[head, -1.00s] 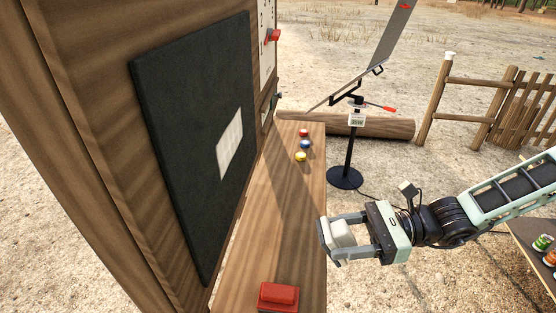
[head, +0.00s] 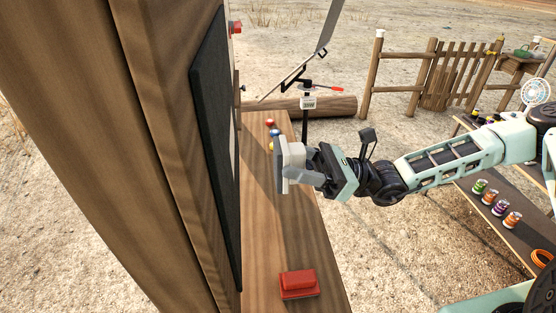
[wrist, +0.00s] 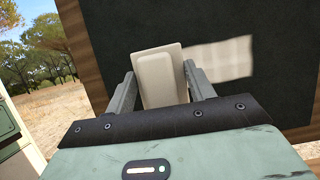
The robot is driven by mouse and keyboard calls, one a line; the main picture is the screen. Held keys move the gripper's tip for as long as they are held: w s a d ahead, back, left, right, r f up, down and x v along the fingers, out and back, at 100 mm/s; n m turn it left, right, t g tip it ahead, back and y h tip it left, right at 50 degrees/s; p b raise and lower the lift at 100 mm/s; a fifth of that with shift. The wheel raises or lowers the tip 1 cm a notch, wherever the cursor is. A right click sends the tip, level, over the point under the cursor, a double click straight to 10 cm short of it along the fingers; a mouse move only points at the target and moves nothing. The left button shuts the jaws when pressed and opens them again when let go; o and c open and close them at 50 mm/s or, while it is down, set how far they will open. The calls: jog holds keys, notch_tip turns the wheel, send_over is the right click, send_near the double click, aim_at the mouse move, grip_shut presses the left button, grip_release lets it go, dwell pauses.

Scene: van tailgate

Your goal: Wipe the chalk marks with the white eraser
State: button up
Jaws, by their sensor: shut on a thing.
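My gripper (head: 293,168) is shut on the white eraser (head: 295,154), held upright above the wooden ledge. In the wrist view the eraser (wrist: 161,76) stands between the two fingers in front of the dark board (wrist: 280,105). The chalk marks (wrist: 225,59) are a pale patch on the board, just right of the eraser, which may cover their left edge. A gap shows between the eraser and the board there.
A red block (head: 298,284) lies on the near part of the wooden ledge (head: 262,245). Small coloured buttons (head: 272,123) sit at its far end, partly hidden by my gripper. A black stand (head: 306,125) rises beyond. A low table with several cans (head: 494,197) is at right.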

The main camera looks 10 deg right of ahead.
aim_at(275, 167)
jog(key=shift+w+a, duration=0.1)
jog(key=shift+a, duration=2.8)
jog(key=shift+a+p, duration=0.6)
jog(key=shift+a, duration=0.35)
